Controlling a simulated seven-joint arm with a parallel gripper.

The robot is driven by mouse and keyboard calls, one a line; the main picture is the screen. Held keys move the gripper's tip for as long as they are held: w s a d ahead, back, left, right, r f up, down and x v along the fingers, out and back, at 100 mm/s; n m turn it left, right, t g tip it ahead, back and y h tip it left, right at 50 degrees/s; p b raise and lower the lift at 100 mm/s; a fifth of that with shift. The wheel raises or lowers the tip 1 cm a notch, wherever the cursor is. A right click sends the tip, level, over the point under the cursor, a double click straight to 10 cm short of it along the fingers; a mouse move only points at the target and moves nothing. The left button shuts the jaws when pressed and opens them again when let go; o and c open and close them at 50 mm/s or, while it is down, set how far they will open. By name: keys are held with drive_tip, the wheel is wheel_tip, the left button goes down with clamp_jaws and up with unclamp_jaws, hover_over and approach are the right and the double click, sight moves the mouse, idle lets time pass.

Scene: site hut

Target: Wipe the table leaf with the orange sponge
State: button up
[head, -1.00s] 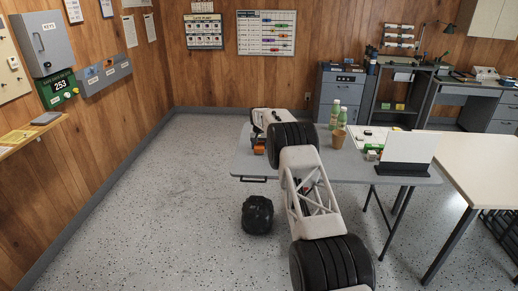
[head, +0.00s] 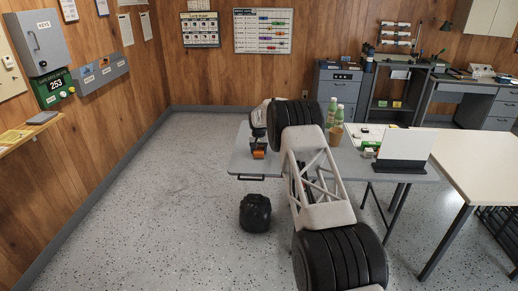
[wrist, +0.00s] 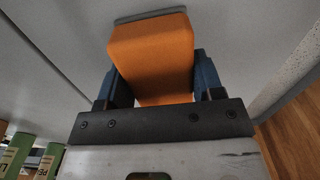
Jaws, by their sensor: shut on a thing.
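The orange sponge (wrist: 152,60) fills the middle of the wrist view, between the blue fingers of my gripper (wrist: 156,78). My gripper is shut on it. In the head view the sponge (head: 259,154) shows as a small orange block under my gripper (head: 259,146), at the left part of the grey table leaf (head: 242,166). The sponge is at or close to the leaf's surface; I cannot tell whether it touches. My arm hides part of the leaf. No marks can be made out on the leaf.
Green-labelled bottles (head: 335,115) and a brown cup (head: 335,136) stand on the table right of my arm. A white-and-black panel (head: 403,148) stands farther right, by a pale table (head: 470,165). A black rounded object (head: 255,213) lies on the floor below the leaf.

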sight(258, 164)
drive_tip(key=shift+s, duration=3.9)
drive_tip(key=shift+s+r, duration=0.1)
drive_tip(key=shift+s, duration=0.05)
wheel_tip(258, 164, up, 8)
drive_tip(key=w+a, duration=0.5)
drive_tip(key=w, duration=0.8)
drive_tip(key=shift+w, duration=0.35)
drive_tip(key=shift+f, duration=0.2)
